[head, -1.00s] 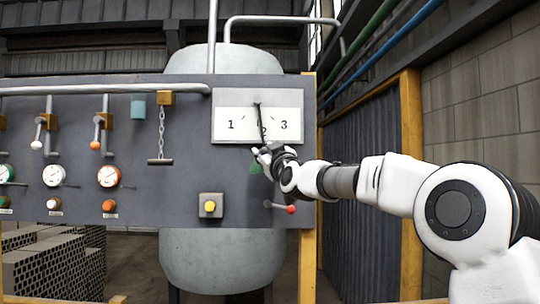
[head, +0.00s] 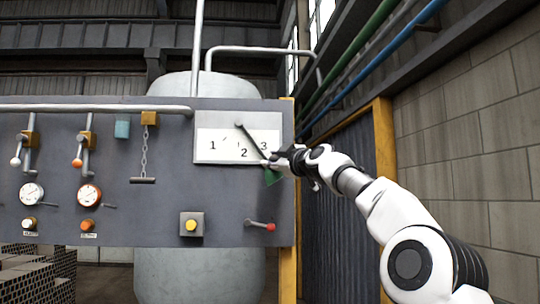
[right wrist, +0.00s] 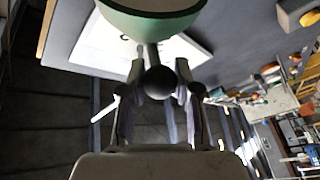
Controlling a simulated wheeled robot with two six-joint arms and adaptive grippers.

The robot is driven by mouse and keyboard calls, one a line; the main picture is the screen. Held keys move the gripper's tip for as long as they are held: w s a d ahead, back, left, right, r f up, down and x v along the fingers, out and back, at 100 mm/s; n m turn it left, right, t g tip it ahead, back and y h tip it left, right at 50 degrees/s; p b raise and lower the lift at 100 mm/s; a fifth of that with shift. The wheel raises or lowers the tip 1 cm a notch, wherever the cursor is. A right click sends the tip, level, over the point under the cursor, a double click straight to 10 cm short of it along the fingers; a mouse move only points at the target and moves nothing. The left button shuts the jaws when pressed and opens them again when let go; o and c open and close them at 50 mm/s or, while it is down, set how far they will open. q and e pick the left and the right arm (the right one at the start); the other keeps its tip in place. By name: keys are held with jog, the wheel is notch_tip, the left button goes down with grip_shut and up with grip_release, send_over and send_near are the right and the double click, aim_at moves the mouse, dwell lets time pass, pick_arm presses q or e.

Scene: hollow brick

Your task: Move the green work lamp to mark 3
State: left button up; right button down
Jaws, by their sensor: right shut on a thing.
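The green work lamp (head: 272,177) hangs at the lower end of a thin dark swing arm (head: 252,141), pivoted near the top of a white plate (head: 222,158) marked 1, 2 and 3. The arm slants down to the right, passing between the 2 (head: 243,153) and the 3 (head: 264,146). My right gripper (head: 277,161) is at the lamp end, partly covering it. In the right wrist view the green shade (right wrist: 150,22) is at the top, and a dark round knob (right wrist: 160,82) sits between my fingers, which are shut on the lamp. My left gripper is out of view.
The grey panel (head: 120,215) also carries gauges, levers, a hanging chain handle (head: 143,180), a yellow button box (head: 191,225) and a red-tipped lever (head: 270,227) below the lamp. A yellow post (head: 288,270) stands at the panel's right edge.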

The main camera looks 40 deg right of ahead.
jog(key=shift+s+d+r+n+p, duration=0.2)
jog(key=shift+d+r+n+p, duration=0.15)
jog(key=shift+n, duration=0.15)
jog(key=c, duration=0.8)
grip_release()
jog(key=shift+s, duration=0.1)
jog(key=shift+s+d, duration=0.15)
jog(key=shift+s, duration=0.05)
jog(key=shift+w, duration=0.15)
